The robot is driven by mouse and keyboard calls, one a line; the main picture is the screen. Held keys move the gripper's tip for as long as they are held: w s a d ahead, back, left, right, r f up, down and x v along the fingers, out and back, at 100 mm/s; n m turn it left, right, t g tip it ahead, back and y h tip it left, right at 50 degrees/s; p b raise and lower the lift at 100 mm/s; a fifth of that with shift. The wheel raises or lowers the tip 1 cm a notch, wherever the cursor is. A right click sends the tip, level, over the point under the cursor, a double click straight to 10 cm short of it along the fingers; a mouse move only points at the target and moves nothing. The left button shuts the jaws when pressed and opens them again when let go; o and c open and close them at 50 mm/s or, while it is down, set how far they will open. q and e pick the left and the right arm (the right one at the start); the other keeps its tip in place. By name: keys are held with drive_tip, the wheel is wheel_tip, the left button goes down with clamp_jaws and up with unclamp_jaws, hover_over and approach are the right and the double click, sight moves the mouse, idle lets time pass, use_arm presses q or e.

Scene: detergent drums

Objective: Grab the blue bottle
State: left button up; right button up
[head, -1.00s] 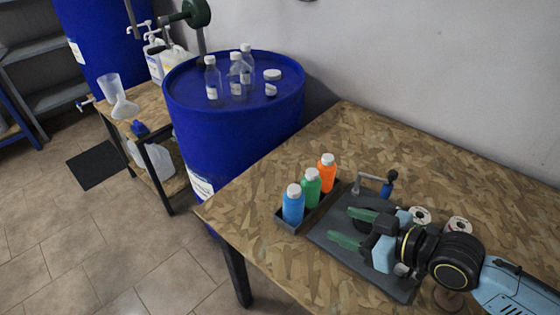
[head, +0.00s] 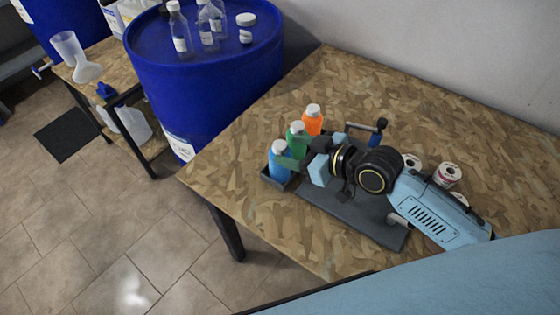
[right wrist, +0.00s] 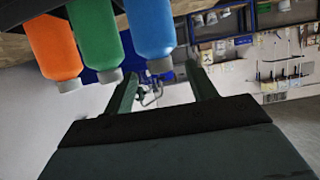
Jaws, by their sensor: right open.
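The blue bottle (head: 276,168), with a white cap, stands upright at the near end of a row in a dark tray (head: 267,181). The green bottle (head: 297,132) and orange bottle (head: 312,121) stand behind it. My right gripper (head: 291,153) is open at the row, its green fingers beside the blue and green bottles; contact cannot be told. In the right wrist view the scene is upside down: the blue bottle (right wrist: 150,28) shows between the lines of the open fingers (right wrist: 162,88), with the green bottle (right wrist: 95,38) and orange bottle (right wrist: 52,45) to the left. My left gripper is out of view.
A dark board (head: 350,212) lies under my right arm on the wooden table (head: 240,175). A clamp-like tool (head: 376,135) and white rolls (head: 447,174) are behind the arm. A blue drum (head: 205,75) with clear bottles stands at the back left.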

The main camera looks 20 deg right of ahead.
sight(286, 148)
drive_tip(key=x, duration=0.4)
drive_tip(key=shift+w+a, duration=0.2)
drive_tip(key=shift+c, duration=0.5)
clamp_jaws()
